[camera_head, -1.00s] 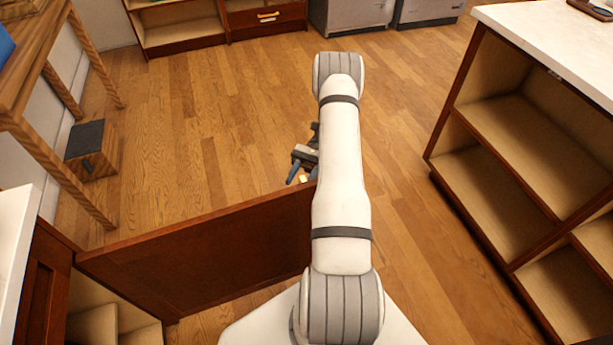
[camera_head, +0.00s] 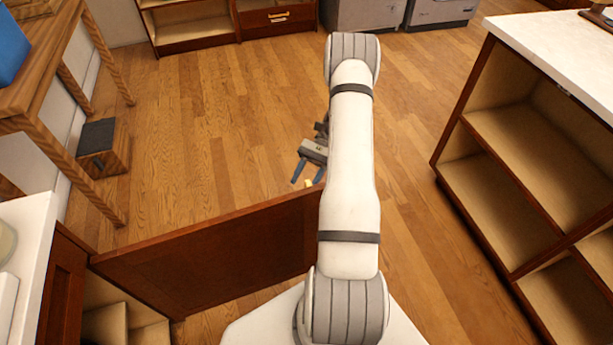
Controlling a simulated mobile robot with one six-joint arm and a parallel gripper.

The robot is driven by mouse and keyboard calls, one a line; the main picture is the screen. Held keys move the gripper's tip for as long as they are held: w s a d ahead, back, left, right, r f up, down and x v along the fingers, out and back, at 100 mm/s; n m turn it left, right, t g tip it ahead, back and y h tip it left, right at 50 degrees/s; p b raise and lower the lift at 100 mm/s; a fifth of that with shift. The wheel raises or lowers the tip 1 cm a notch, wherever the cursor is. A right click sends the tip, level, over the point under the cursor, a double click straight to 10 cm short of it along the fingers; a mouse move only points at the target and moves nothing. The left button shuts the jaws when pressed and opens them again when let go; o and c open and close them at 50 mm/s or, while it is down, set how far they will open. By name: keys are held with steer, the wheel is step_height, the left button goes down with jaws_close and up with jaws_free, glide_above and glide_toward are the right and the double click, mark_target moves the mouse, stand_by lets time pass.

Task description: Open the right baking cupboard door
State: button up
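The dark red-brown cupboard door (camera_head: 210,255) stands swung out wide from the cupboard (camera_head: 65,290) at the lower left, whose inside partly shows. Its hinge side is at the left and its free edge is by my arm, which hides part of it. A small yellowish piece, perhaps the handle (camera_head: 309,184), shows at the door's top near the free end. My gripper (camera_head: 306,182) is on the far side of the door, fingers spread and pointing toward it. The yellowish piece lies near the fingertips; I cannot tell whether they touch.
A shelf unit with a white top (camera_head: 545,50) stands at the right. A wooden table (camera_head: 45,105) and a small wooden box (camera_head: 105,150) are at the left. Low cabinets (camera_head: 195,38) line the back. The wood floor (camera_head: 220,130) beyond the door is clear.

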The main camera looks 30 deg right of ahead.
step_height(320, 180, up, 9)
steer(key=s+g+y, duration=0.1)
steer(key=g+y, duration=0.1)
steer(key=y, duration=0.1)
steer(key=shift+s+a+n+g, duration=0.15)
steer(key=shift+n+g, duration=0.15)
steer(key=shift+g, duration=0.1)
step_height(320, 180, down, 8)
steer(key=w+t+h, duration=0.1)
steer(key=t+h, duration=0.2)
steer(key=w+d+b, duration=0.1)
steer(key=w+b, duration=0.3)
steer(key=w, duration=0.5)
steer(key=shift+d, duration=0.4)
steer(key=s+a+r+n+t+h+p, duration=0.1)
steer(key=s+a+r+n+h+p, duration=0.25)
steer(key=r, duration=0.75)
steer(key=s+a+r+n+t+h+p, duration=0.1)
steer(key=a+r+h+p, duration=0.35)
steer(key=r, duration=0.75)
steer(key=s+a+r+n+t+h+p, duration=0.2)
steer(key=s+a+r, duration=0.3)
steer(key=s, duration=0.3)
steer(key=s+a+r+n+t+h+p, duration=0.2)
steer(key=s+a+r+n+t, duration=0.2)
steer(key=s, duration=0.5)
step_height(320, 180, up, 3)
steer(key=shift+a+f+n+t, duration=0.1)
steer(key=shift+a+n+t, duration=0.25)
steer(key=shift+n+t, duration=0.25)
